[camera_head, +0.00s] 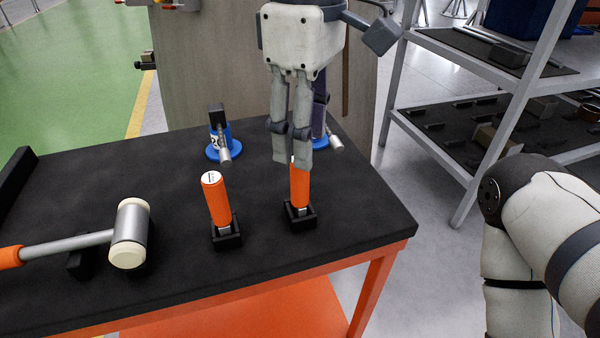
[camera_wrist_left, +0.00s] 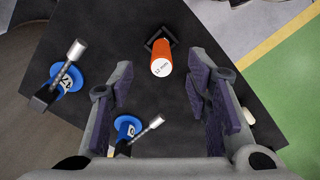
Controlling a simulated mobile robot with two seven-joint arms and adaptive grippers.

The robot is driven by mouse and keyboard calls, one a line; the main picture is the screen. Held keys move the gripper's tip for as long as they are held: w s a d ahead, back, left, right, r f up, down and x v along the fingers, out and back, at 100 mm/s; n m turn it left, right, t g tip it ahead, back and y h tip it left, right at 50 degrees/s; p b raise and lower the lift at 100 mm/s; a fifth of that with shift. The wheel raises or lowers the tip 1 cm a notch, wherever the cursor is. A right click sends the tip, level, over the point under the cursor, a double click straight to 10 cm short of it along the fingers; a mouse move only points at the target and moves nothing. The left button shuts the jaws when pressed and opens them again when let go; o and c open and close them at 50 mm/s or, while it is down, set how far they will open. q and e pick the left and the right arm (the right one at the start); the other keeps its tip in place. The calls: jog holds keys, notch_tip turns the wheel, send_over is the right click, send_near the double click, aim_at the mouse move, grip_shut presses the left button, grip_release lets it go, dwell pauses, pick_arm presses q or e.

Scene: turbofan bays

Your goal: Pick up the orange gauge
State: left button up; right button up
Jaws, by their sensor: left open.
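Two orange gauges stand upright in small black holders on the black tabletop in the head view: a left one (camera_head: 215,200) with a white top and a right one (camera_head: 299,188). My left gripper (camera_head: 292,160) points down from above, its fingertips at the upper part of the right gauge and partly covering it. The left wrist view shows an orange gauge (camera_wrist_left: 161,62) marked "12 mm" in its black holder, ahead of the open, empty fingers (camera_wrist_left: 165,95). I cannot tell whether the fingers touch it. My right gripper is out of view.
Two blue-based tools, left (camera_head: 219,143) and right (camera_head: 322,138), stand behind the gauges, the right one partly hidden by the gripper. A mallet (camera_head: 130,235) lies at the left. A grey shelf rack (camera_head: 470,185) stands right of the table.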

aim_at(300, 181)
pick_arm(q)
jog(key=f, duration=0.7)
jog(key=shift+a+f, duration=0.25)
jog(key=shift+a, duration=0.15)
jog(key=shift+w+f, duration=0.1)
jog(key=shift+f, duration=0.3)
grip_shut()
